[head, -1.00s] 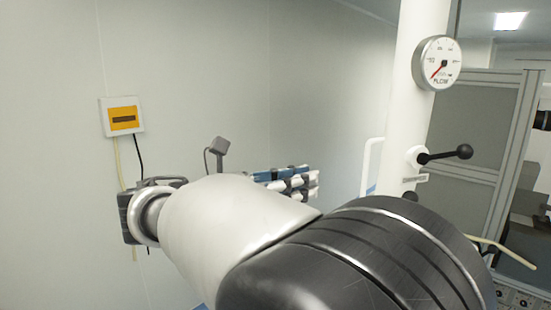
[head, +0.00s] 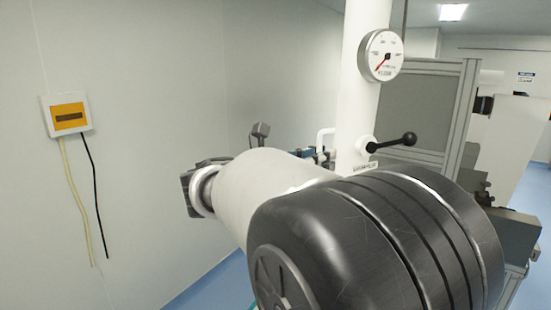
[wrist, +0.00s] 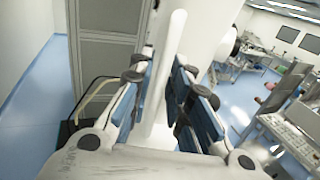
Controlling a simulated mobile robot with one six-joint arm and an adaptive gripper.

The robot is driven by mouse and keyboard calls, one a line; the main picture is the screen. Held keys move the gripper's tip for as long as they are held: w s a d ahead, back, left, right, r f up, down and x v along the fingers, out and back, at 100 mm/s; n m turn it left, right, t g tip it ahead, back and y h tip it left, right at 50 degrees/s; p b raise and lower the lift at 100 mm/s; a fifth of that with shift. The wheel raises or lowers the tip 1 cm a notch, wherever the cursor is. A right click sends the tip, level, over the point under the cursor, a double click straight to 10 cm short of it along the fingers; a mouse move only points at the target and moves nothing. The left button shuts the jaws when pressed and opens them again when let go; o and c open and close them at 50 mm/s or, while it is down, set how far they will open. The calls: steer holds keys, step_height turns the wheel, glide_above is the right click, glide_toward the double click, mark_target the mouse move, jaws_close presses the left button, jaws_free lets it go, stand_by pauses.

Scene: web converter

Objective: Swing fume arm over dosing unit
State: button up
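The fume arm appears as a thick white upright tube (head: 363,85) with a round flow gauge (head: 381,55) and a black-knobbed lever (head: 392,143). A thin white handle bar (head: 325,141) stands at its left side. My gripper (wrist: 164,68) is open, its blue-padded fingers on either side of this white bar (wrist: 158,95) in the wrist view. I see no clear grip on the bar. In the head view my arm hides most of the gripper, with only a bit of finger showing near the handle. I cannot pick out the dosing unit.
A yellow-and-white wall box (head: 68,115) with hanging cables is on the left wall. A grey panelled partition (head: 425,110) stands behind the tube. Blue floor (wrist: 45,105) is clear at the left in the wrist view; workbenches (wrist: 290,115) stand at the right.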

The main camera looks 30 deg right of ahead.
steer(key=shift+c, duration=0.4)
jaws_close()
